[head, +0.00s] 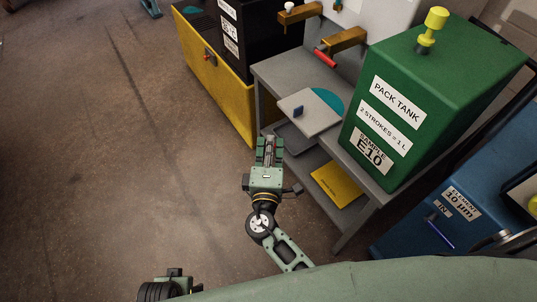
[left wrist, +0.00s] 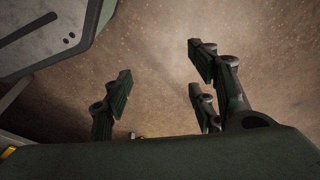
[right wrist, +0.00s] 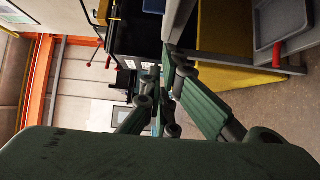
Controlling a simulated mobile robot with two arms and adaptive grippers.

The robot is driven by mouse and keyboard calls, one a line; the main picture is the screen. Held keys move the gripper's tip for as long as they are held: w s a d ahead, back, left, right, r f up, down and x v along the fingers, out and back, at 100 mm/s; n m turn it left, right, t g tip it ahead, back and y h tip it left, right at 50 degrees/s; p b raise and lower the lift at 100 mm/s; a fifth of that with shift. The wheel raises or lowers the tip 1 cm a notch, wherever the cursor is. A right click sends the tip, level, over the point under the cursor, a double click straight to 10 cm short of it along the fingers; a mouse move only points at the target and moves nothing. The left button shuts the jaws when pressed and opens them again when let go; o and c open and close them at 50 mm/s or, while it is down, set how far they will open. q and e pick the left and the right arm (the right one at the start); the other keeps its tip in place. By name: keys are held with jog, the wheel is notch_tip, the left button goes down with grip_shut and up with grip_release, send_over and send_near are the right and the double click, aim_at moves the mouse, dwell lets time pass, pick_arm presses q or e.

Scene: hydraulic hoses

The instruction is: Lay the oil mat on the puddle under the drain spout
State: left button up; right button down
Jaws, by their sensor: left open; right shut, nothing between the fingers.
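A light grey square sheet with a blue tab (head: 298,111), seemingly the oil mat, lies on the bench beside the green tank. It covers part of a round teal patch (head: 331,98), seemingly the puddle. Brass spouts (head: 343,41) stick out above, one with a red handle; I cannot tell which is the drain spout. My right gripper (head: 270,145) is shut and empty, in front of the bench, nearer me than the sheet. It also shows in the right wrist view (right wrist: 160,75). My left gripper (left wrist: 160,85) is open and empty above bare floor.
A green pack tank (head: 425,100) stands on the right of the grey bench (head: 277,72). A yellow sheet (head: 336,185) lies on its lower shelf. A yellow bin (head: 215,85) stands left, a blue unit (head: 430,215) right. The floor at left is clear.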

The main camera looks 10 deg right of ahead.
aim_at(290, 117)
pick_arm(q)
jog(key=shift+s+f+p, duration=0.15)
jog(key=shift+s+f, duration=0.15)
jog(key=shift+f, duration=0.3)
jog(key=shift+s+f+p, duration=0.15)
jog(key=shift+s+f, duration=0.1)
jog(key=shift+f, duration=0.3)
pick_arm(e)
jog(key=w+d, duration=0.4)
jog(key=w, duration=0.1)
jog(key=shift+d, duration=0.3)
jog(key=w+d, duration=0.1)
jog(key=d+b, duration=0.1)
jog(key=d, duration=0.1)
jog(key=shift+w+d+f, duration=0.1)
jog(key=shift+w, duration=0.3)
pick_arm(q)
jog(key=r, duration=0.1)
jog(key=w+r, duration=0.1)
jog(key=r, duration=0.1)
jog(key=shift+w+r, duration=0.25)
jog(key=shift+w, duration=0.1)
jog(key=shift+r, duration=0.1)
